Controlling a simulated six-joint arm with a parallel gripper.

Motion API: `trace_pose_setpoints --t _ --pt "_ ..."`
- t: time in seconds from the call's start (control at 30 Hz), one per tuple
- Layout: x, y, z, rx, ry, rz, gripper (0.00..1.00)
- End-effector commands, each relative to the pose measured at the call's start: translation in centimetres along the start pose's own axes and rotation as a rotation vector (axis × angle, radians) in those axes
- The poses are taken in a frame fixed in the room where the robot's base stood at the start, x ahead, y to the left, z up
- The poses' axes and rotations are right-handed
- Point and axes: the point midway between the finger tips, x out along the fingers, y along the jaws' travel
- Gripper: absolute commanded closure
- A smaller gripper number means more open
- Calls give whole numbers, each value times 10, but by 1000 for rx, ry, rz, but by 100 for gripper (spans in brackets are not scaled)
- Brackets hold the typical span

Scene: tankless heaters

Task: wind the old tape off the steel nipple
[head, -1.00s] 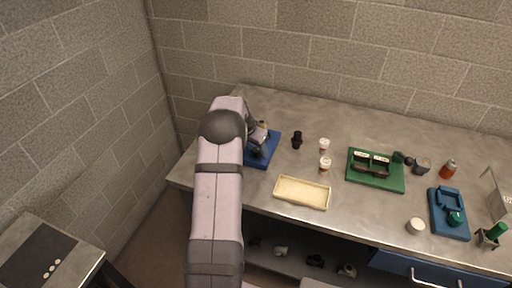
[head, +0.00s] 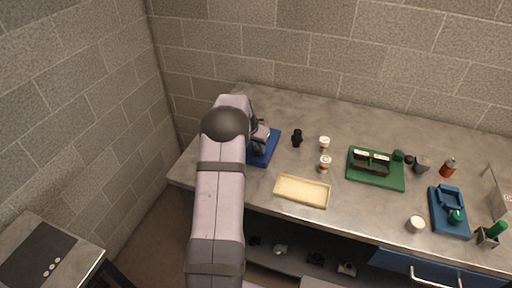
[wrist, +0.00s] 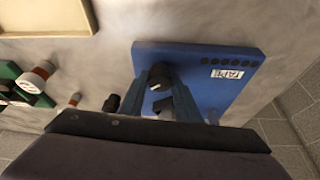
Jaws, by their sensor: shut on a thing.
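The blue board (head: 270,151) lies at the left of the bench. It also shows in the wrist view (wrist: 221,62), with a white label reading "TAPE" and a row of dark holes. My gripper (wrist: 161,82) is over this board, its two fingers reaching toward it. It is shut on a small dark piece (wrist: 160,72) between the fingers. I cannot tell whether this is the steel nipple or its tape; no tape strand stands out. In the head view my gripper (head: 259,134) and arm hide much of the board and what stands on it.
A black fitting (head: 297,138) and two white-and-orange tubs (head: 325,163) stand right of the board. A cream tray (head: 302,179) lies at the front edge. A green holder (head: 389,182) and a blue fixture (head: 447,230) are farther right. The bench's back strip is clear.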

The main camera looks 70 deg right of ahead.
Motion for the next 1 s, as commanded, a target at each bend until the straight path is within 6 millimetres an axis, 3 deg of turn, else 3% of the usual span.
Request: trace_pose_setpoints --t 0.6,1.0 --pt "3 4 -1 -462 3 -195 92" --pt "1 5 -3 -645 4 -267 92"
